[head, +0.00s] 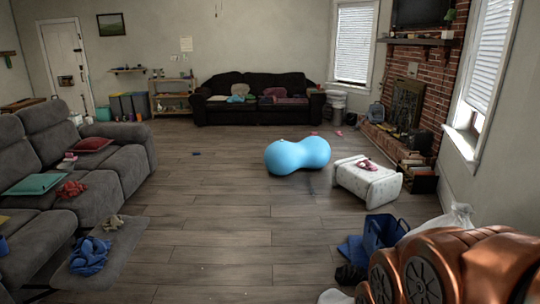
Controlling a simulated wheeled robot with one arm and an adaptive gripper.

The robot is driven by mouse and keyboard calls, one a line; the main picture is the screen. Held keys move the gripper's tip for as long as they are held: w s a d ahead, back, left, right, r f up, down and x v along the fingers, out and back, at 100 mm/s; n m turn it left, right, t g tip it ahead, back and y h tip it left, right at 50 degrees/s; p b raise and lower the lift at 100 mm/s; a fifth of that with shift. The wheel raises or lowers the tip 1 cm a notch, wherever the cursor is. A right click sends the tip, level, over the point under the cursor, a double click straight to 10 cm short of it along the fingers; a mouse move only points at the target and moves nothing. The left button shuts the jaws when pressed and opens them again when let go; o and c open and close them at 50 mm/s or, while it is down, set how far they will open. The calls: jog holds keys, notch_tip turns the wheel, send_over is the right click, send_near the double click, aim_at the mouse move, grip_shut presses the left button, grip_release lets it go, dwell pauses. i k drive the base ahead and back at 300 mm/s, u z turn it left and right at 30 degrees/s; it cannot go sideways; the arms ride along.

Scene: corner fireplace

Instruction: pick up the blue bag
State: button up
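A blue bag (382,232) sits on the wood floor in the lower right of the head view. It looks like a dark blue open-topped tote, with a brighter blue part spread on the floor at its left. A white plastic bag and an orange-brown object with wheel shapes stand at its right and front. They may hide part of it.
A white padded stool (367,184) and a blue peanut-shaped ball (297,156) stand beyond the bag. A dark item (350,274) lies in front of it. A grey sofa (80,165) lines the left. The middle floor is clear.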

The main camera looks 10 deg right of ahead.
aim_at(386, 243)
jog(key=u, duration=0.2)
jog(key=i, duration=3.55)
jog(key=z, duration=1.4)
jog(key=i, duration=1.5)
jog(key=z, duration=0.75)
